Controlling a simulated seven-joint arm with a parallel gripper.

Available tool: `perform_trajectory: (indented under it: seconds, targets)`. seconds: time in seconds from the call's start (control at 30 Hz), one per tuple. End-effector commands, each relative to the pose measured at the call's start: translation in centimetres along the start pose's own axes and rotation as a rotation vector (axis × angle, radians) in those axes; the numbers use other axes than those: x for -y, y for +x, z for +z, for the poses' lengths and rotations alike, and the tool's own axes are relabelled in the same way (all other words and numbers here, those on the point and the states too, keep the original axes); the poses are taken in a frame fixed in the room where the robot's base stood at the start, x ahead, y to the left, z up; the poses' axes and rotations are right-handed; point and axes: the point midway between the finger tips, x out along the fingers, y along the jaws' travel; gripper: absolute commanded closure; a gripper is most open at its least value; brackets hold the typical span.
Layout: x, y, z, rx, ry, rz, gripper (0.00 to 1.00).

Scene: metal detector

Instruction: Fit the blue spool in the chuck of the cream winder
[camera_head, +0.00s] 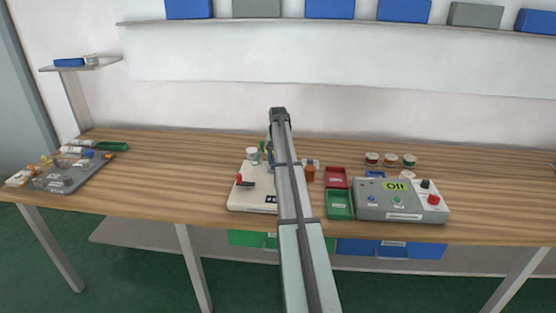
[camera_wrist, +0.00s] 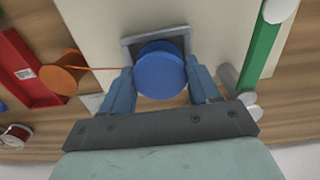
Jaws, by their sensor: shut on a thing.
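The blue spool (camera_wrist: 160,75) sits between the two blue fingers of my gripper (camera_wrist: 161,71) in the wrist view, its round end facing the camera. My gripper is shut on it. Just beyond it is the grey square frame of the chuck (camera_wrist: 128,42) on the cream winder (camera_wrist: 98,20). The spool overlaps the frame's lower part; I cannot tell whether it is inside it or above it. In the head view the cream winder (camera_head: 240,200) stands mid-table. My arm covers its right part, and the spool is hidden there.
In the wrist view an orange spool (camera_wrist: 62,80) stands left, with a thin orange strand reaching toward the blue spool. A red tray (camera_head: 338,177), green tray (camera_head: 340,205) and grey detector box (camera_head: 385,212) reading "Off" stand right of the winder. Several spools (camera_head: 390,160) stand behind.

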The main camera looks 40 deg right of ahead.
Motion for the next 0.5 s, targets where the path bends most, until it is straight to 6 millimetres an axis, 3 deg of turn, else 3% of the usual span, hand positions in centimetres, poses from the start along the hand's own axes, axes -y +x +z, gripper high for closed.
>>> perform_trajectory:
  seconds: [0.3, 0.33, 0.5]
  targets:
    - [0.0, 0.06, 0.0, 0.0, 0.0, 0.0, 0.64]
    - [0.0, 0.06, 0.0, 0.0, 0.0, 0.0, 0.36]
    - [0.0, 0.06, 0.0, 0.0, 0.0, 0.0, 0.2]
